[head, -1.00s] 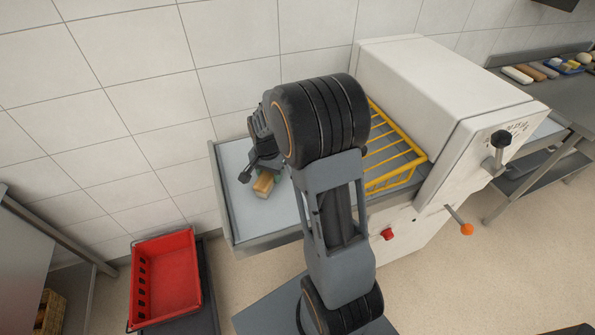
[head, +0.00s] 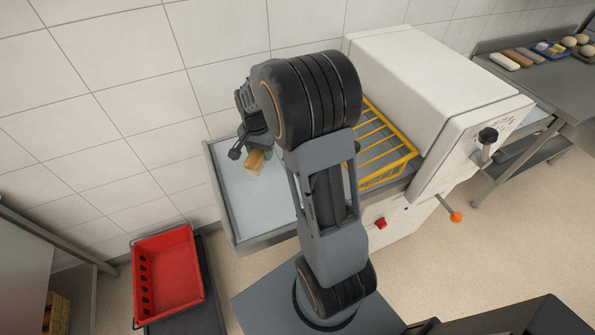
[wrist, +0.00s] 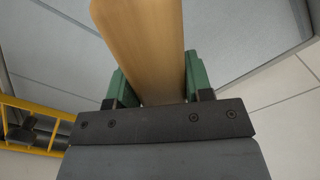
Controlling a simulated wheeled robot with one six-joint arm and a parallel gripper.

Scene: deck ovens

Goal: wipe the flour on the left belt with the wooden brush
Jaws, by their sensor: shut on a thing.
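My gripper (wrist: 151,86) is shut on the wooden brush (wrist: 141,42), with its green fingers on both sides of the wood in the wrist view. In the head view the brush (head: 254,161) shows as a short light-wood block below my gripper, over the left belt (head: 247,205). I cannot tell whether the brush touches the belt. The belt is a pale grey surface with a metal rim, at the left of the white machine. No flour can be made out on the bare part that shows. My arm hides the belt's right part.
A yellow wire guard (head: 392,172) stands between the belt and the white machine body (head: 435,85). The tiled wall runs close behind the belt. A red crate (head: 168,270) stands at the lower left. A steel table (head: 545,95) with dough pieces is at the right.

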